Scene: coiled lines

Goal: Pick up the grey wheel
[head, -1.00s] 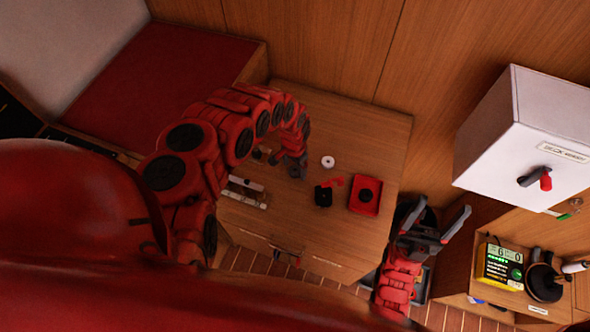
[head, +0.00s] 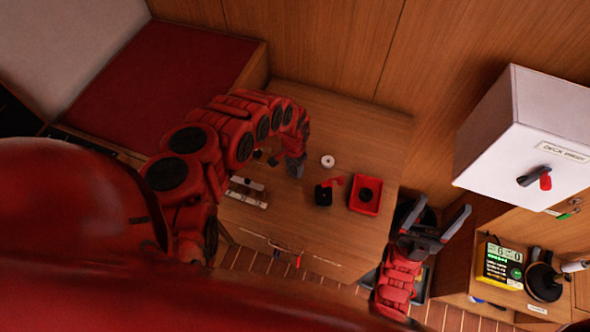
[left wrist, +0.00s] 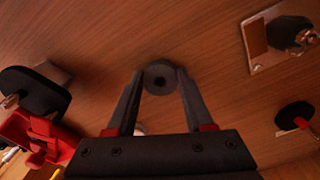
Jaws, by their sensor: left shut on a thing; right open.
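The grey wheel (left wrist: 159,77) is a small dark grey disc with a hole in its middle. In the left wrist view it sits between the tips of my left gripper (left wrist: 158,84), one finger on each side. The left gripper is shut on it. In the head view my left gripper (head: 295,168) points down over the wooden table (head: 350,120); the wheel cannot be made out there. I cannot tell whether it touches the table. My right gripper (head: 436,222) is open and empty, beyond the table's right edge.
On the table, a white ring (head: 327,161), a black block (head: 323,196) and a red tray (head: 374,207) lie right of the left gripper. Pale strips (head: 248,184) lie to its left. A white cabinet (head: 495,150) stands at the right. The table's back right is clear.

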